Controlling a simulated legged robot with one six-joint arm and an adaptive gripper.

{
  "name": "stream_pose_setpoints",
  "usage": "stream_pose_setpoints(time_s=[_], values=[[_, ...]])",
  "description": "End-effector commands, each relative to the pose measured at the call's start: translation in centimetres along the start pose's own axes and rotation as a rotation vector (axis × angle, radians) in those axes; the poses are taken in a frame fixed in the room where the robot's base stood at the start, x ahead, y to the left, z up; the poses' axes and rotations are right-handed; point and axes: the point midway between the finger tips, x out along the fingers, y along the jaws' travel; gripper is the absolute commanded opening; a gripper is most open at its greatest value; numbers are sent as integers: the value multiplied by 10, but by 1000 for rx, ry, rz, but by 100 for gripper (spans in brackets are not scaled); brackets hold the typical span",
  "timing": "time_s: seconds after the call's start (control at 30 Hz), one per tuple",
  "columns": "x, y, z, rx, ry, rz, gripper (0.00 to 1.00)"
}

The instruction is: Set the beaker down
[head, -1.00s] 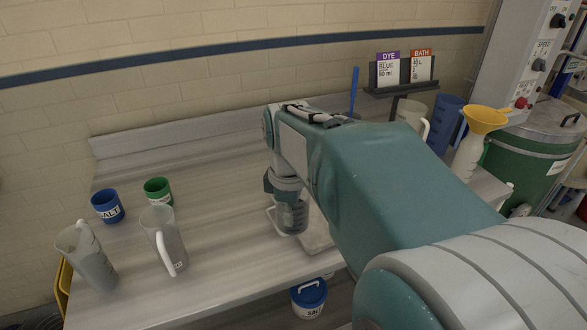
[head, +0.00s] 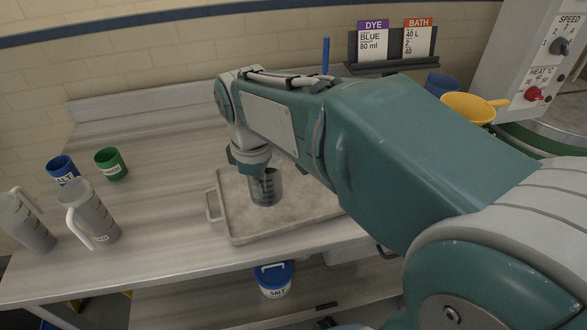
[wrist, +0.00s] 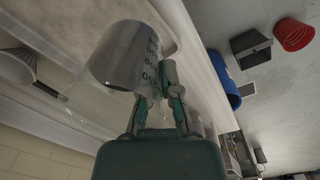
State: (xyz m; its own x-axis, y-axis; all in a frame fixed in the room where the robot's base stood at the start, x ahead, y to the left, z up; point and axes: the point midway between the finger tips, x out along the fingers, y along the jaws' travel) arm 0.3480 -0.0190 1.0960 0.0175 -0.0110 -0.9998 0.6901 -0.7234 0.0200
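The clear beaker (head: 266,187) with dark graduation marks is upright below my wrist, over the left part of the grey tray (head: 310,213) on the bench. I cannot tell whether its base touches the tray. My gripper (wrist: 160,88) is at the beaker's wall, with the fingers closed on it near its rim. The beaker also shows in the wrist view (wrist: 122,55). My arm hides the right part of the tray in the head view.
Two jugs (head: 92,215) (head: 26,222), a blue salt cup (head: 63,169) and a green cup (head: 111,163) stand at the left. A card rack (head: 390,66) is at the back. A lidded salt bucket (head: 273,279) is below.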

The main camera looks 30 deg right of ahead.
Motion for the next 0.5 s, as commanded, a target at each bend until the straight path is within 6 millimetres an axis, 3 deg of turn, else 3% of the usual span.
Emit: stream_pose_setpoints(time_s=[0.17,0.5], values=[[12,22,-2,1,-4,0,0],[46,101,14,3,8,-11,0]])
